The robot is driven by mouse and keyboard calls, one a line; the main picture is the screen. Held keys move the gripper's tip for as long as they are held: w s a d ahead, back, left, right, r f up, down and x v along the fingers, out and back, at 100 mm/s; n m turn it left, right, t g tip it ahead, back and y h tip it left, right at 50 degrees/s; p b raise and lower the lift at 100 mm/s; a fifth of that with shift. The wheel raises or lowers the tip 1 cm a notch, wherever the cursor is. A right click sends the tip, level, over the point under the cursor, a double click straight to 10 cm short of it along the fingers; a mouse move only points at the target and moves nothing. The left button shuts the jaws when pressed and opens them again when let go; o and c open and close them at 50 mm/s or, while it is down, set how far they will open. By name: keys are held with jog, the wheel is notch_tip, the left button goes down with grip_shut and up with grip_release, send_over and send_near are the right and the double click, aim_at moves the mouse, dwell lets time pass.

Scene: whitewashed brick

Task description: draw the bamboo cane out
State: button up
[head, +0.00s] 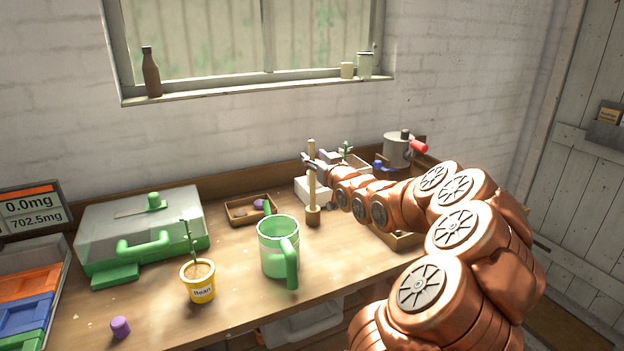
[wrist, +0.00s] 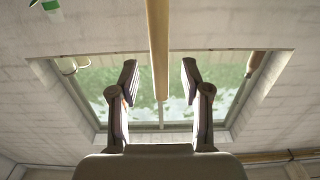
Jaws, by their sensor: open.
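The bamboo cane (head: 311,190) stands upright on the bench in the head view, its foot in a small brown holder (head: 313,216). My gripper (head: 309,160) is at the cane's upper part, with my arm reaching in from the right. In the wrist view my gripper (wrist: 160,82) is open, its two fingers apart. The cane (wrist: 158,45) runs from the top edge to between the fingers in the picture, with a visible gap on each side. I see no contact. How deep the cane sits in the holder is hidden.
A green mug (head: 278,250) and a yellow plant pot (head: 198,283) stand in front and left. A small wooden tray (head: 235,222) lies left of the holder. A white box (head: 312,190) and a grey pot (head: 398,150) are behind. The window (head: 215,40) is above.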

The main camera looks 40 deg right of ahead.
jog(key=shift+x, duration=1.1)
grip_shut()
